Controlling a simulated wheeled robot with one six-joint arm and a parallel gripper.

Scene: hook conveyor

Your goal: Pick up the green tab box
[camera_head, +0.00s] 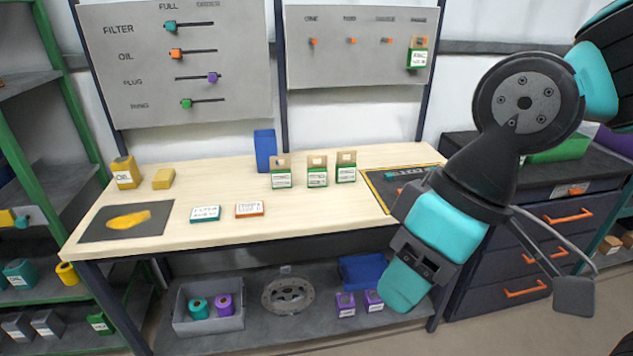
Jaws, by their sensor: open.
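Three green-and-tan tab boxes with white labels stand upright in a row on the workbench: a left one (281,173), a middle one (317,172) and a right one (346,168). Another green tab box (417,54) hangs at the right end of the hook board. My gripper (407,282) is at the lower right, in front of the bench's right end and apart from all these boxes. It is open and holds nothing that I can see; its fingertips are hard to make out.
The workbench (265,236) also bears a blue bin (265,150), yellow boxes, a teal-labelled box (205,214) and an orange-labelled box (250,209). A dark mat (125,221) lies left. A drawer cabinet (530,225) stands right. The bench front centre is clear.

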